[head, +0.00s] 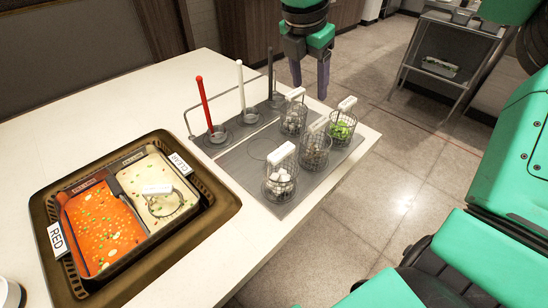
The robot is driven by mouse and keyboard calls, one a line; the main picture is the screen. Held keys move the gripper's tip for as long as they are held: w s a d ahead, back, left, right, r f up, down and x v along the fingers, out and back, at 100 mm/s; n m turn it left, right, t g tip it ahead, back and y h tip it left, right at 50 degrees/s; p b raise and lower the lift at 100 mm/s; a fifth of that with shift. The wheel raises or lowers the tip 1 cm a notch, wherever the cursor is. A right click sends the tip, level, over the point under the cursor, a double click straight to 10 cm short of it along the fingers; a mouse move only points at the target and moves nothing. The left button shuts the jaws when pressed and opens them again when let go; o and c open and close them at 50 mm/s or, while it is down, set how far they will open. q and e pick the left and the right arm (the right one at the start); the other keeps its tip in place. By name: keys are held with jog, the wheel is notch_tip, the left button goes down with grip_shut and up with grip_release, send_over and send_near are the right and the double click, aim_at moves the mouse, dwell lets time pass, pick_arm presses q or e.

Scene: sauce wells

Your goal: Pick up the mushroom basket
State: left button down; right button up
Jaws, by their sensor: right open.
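Several wire baskets with white handles stand on a grey mat (240,165). The front basket (281,183) holds white chunks. The middle basket (315,150) holds brownish-grey pieces. The back basket (293,118) holds pale and dark pieces. The right basket (342,128) holds green leaves. I cannot tell for certain which one holds mushrooms; the middle and back ones look closest. My right gripper (310,85) is open and empty, pointing down beyond the back basket, past the table edge. My left gripper is not in view.
A pot with red broth (103,228) and clear broth (150,172) is set in the table at left; another basket (165,203) sits in the clear side. Red, white and dark upright handles (204,103) stand in a rack behind the mat. A metal cart (440,68) is at back right.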

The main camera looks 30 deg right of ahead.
jog(key=a+h, duration=0.1)
send_near(319, 124)
jog(key=shift+p+x, duration=0.3)
jog(key=shift+x, duration=0.65)
jog(key=p+x, duration=0.1)
jog(key=x, duration=0.8)
jog(key=shift+w+d+p, duration=0.1)
jog(key=shift+p, duration=0.25)
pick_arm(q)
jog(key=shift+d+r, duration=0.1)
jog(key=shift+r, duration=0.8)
pick_arm(e)
jog(key=shift+c, duration=0.3)
grip_shut()
